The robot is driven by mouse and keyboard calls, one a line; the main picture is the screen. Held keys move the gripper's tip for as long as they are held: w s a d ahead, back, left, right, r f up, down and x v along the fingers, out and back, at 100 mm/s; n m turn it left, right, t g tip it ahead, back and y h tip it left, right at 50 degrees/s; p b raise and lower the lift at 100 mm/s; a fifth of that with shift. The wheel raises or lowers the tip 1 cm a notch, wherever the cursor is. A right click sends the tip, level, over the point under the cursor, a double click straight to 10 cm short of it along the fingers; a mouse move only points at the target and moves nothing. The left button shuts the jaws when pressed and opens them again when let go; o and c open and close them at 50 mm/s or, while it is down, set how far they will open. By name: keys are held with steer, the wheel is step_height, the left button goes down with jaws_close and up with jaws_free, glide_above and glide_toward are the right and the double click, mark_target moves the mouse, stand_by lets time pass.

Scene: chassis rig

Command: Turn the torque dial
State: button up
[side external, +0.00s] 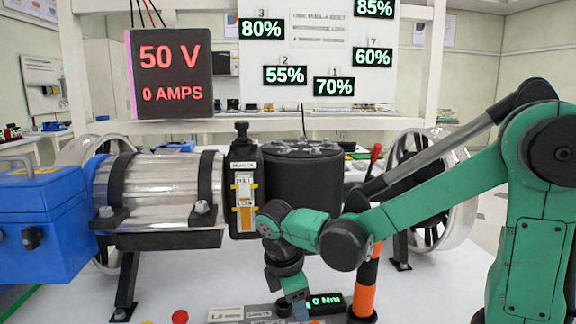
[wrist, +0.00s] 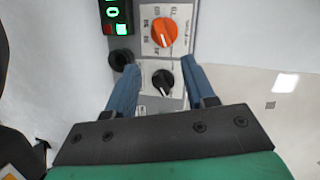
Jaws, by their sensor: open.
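A grey control panel shows in the wrist view with an orange dial (wrist: 164,32) and a smaller black dial (wrist: 163,79), both with printed scales. I cannot read which one is labelled torque. My gripper (wrist: 159,66) is open, its two blue fingers on either side of the panel. The black dial lies between the fingers, and the orange dial is beyond the tips. I see no finger closed on either dial. In the side view my gripper (side external: 295,291) points down beside the display (side external: 326,302) reading 0 Nm and hides the dials.
A black round part (wrist: 120,59) sits near the left finger. An orange and black post (side external: 365,280) stands right of my gripper. A blue box (side external: 45,225), metal cylinder (side external: 165,190) and black motor-like drum (side external: 302,180) stand behind. A meter (side external: 170,72) reads 50 V, 0 AMPS.

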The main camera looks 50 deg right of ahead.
steer(key=shift+d+f+n+g+h, duration=0.25)
steer(key=shift+f+n+g+h, duration=0.15)
steer(key=shift+f+n+g, duration=0.65)
steer(key=shift+x, duration=2.55)
steer(key=shift+d, duration=0.1)
jaws_close()
